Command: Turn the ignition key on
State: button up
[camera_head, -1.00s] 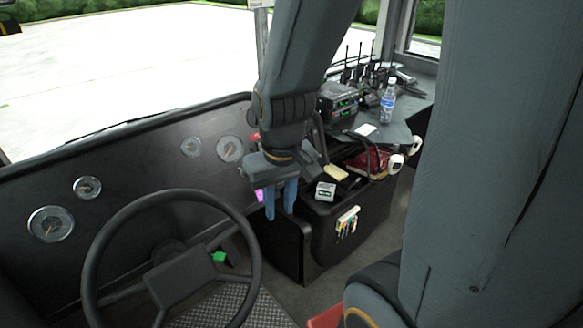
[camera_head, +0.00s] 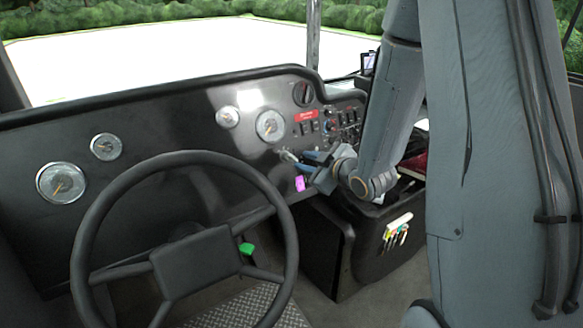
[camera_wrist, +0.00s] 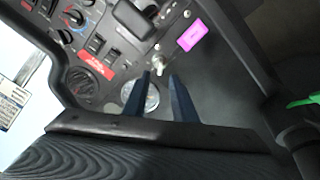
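A small silvery part that looks like the ignition key (camera_wrist: 157,64) stands out from the dark dashboard in the wrist view. In the head view it appears as a small light shape (camera_head: 287,156) below the large right gauge. My gripper (camera_head: 305,161) points left toward the dashboard, with its blue fingers close to the key. In the wrist view my gripper (camera_wrist: 161,77) is open. Its two fingertips are apart, and the key shows just beyond the gap between them. I cannot tell whether a finger touches it. The key's turn position is too small to read.
A magenta tag (camera_head: 300,184) sits on the dashboard just below my gripper. Switches and a red label (camera_head: 306,116) lie above. The steering wheel (camera_head: 88,226) stands to the left. A black console (camera_head: 328,250) stands below right.

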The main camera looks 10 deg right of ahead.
aim_at(294, 158)
jog(key=shift+w+a+f, duration=0.2)
jog(key=shift+w+a, duration=0.05)
jog(key=shift+w, duration=0.35)
jog(key=x, duration=0.6)
jog(key=shift+w+a, duration=0.1)
jog(key=shift+w, duration=0.2)
jog(key=shift+c, duration=0.3)
grip_shut()
